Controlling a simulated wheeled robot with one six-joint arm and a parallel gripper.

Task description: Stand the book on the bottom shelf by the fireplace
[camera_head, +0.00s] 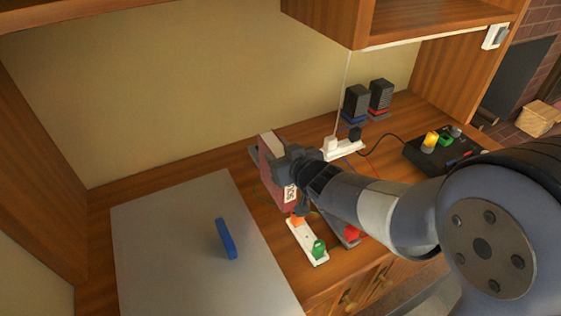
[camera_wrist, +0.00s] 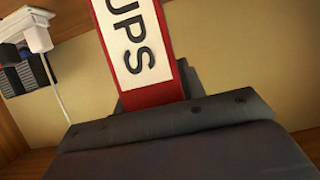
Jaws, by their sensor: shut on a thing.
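The book (camera_head: 272,178) is dark red with a pale page edge and a white label, and stands roughly upright on or just above the wooden shelf surface (camera_head: 200,190). My gripper (camera_head: 290,165) is shut on it from the right. In the wrist view the red book (camera_wrist: 172,40) rises from between the jaws, its white label reading "UPS". Its lower end is hidden there by my gripper (camera_wrist: 150,100). The brick fireplace (camera_head: 540,25) shows at the far upper right, beyond the wooden unit's side panel.
A grey board (camera_head: 170,250) with a blue bar (camera_head: 225,238) lies at left. A white strip with coloured pieces (camera_head: 307,242) lies below my gripper. A power strip (camera_head: 342,148), two black blocks (camera_head: 357,103) and a black box (camera_head: 440,155) stand at right. An upper shelf (camera_head: 420,25) overhangs.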

